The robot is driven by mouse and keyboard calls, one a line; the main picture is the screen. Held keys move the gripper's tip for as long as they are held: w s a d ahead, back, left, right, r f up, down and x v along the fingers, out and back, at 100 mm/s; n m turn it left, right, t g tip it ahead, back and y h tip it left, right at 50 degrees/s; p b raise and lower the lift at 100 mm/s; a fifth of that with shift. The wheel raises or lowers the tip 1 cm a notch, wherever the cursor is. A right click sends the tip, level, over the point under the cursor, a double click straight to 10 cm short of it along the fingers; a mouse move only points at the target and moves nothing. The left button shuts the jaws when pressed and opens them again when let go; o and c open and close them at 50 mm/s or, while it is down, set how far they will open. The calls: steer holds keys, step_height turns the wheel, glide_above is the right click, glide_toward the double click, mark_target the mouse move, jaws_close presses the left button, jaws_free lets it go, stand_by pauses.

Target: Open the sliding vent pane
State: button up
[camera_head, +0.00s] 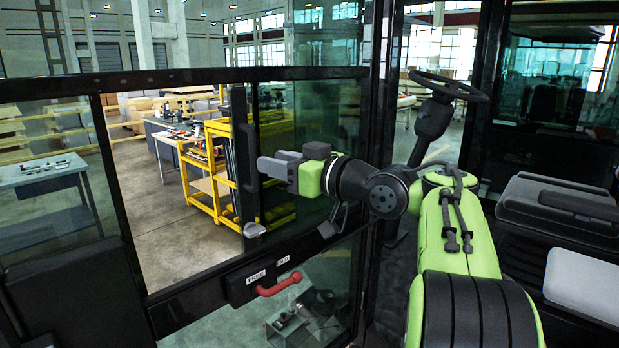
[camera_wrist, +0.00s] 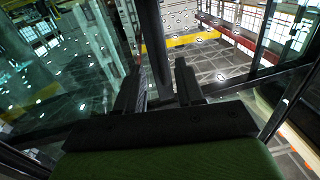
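The vent pane (camera_head: 305,125) is tinted glass at the right of the window frame. A dark upright handle bar (camera_head: 243,150) stands along its left edge. Left of the bar is a wide gap without tinted glass, where the hall shows clear. My gripper (camera_head: 264,167) is just right of the bar, level with its middle. In the wrist view my gripper (camera_wrist: 158,88) has its fingers apart, with a dark upright bar (camera_wrist: 153,40) showing between them. I cannot tell whether either finger touches it.
A red lever (camera_head: 279,286) sits on a black box below the pane, by labels reading FREE and HOLD. Tinted glass (camera_head: 50,190) fills the window's left end. A steering wheel (camera_head: 448,86) and a seat (camera_head: 560,208) stand to the right. Yellow racks (camera_head: 205,165) are outside.

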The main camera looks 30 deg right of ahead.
steer(key=b+v, duration=0.1)
steer(key=v, duration=0.8)
steer(key=shift+s+f, duration=0.1)
stand_by(0.4)
steer(key=a+f+m+g+h+b, duration=0.15)
steer(key=a+f+g+h, duration=0.4)
steer(key=a+f, duration=0.9)
steer(key=s+f+m+g+h, duration=0.1)
steer(key=s+f+g, duration=0.1)
steer(key=s+f, duration=0.5)
steer(key=s+d+f+m+g+h, duration=0.1)
steer(key=s+f+m+g, duration=0.1)
steer(key=s+f, duration=0.6)
steer(key=s+g, duration=0.1)
steer(key=s, duration=0.4)
steer(key=shift+s+d+f, duration=0.2)
